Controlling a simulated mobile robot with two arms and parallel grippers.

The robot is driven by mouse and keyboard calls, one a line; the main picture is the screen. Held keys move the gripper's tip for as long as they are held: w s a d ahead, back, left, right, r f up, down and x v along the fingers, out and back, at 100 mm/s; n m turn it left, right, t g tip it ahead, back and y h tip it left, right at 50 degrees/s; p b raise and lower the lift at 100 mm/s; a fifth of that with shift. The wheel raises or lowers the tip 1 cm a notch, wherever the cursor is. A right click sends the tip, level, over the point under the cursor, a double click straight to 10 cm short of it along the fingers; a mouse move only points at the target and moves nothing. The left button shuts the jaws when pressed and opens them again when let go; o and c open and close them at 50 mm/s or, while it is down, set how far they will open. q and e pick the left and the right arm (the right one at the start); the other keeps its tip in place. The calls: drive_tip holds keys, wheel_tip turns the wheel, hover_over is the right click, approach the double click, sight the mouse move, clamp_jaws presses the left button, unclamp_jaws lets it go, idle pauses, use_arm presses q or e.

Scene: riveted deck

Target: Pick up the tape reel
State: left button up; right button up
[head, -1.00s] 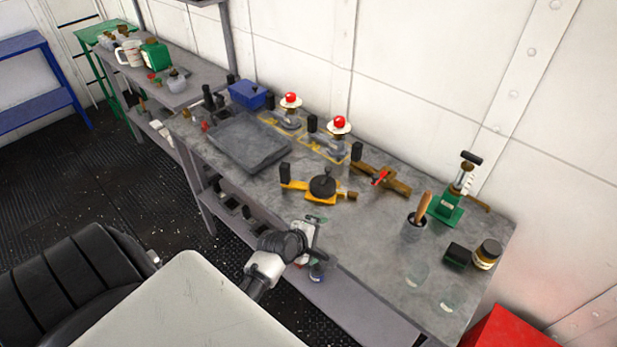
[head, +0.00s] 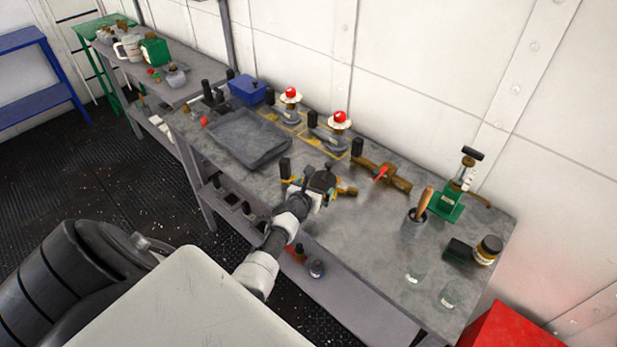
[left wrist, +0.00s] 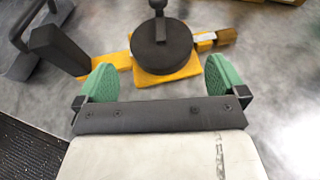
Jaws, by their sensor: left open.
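What looks like the tape reel is a dark round disc with a knob (left wrist: 160,45) on a yellow base with a wooden-looking end. In the head view, the dark disc (head: 322,180) shows on the workbench (head: 350,235), its base partly hidden by my left gripper. My left gripper (head: 313,190) reaches over the bench's front edge. In the left wrist view, its two green-padded fingers (left wrist: 163,78) are spread and empty. The disc lies just ahead, between the lines of the fingers. I cannot tell whether they touch the base. My right gripper is out of view.
A black upright block (left wrist: 58,48) stands left of the fingers. A grey tray (head: 237,140) lies left on the bench. A wooden piece with a red part (head: 383,176) lies behind right. A cup with a wooden handle (head: 417,218) stands right.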

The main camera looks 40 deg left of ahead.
sight(322, 181)
use_arm(q)
drive_tip(key=shift+w+a+f, duration=0.15)
drive_tip(key=shift+w+f, duration=0.1)
drive_tip(key=shift+w, duration=0.25)
drive_tip(key=b+x, duration=0.2)
drive_tip(key=x, duration=0.2)
drive_tip(key=shift+f+b, duration=0.25)
drive_tip(key=shift+b, duration=0.1)
drive_tip(key=shift+w, duration=0.4)
drive_tip(key=shift+s, duration=0.1)
drive_tip(key=shift+r, duration=0.1)
drive_tip(key=shift+c, duration=0.8)
drive_tip(key=c, duration=0.7)
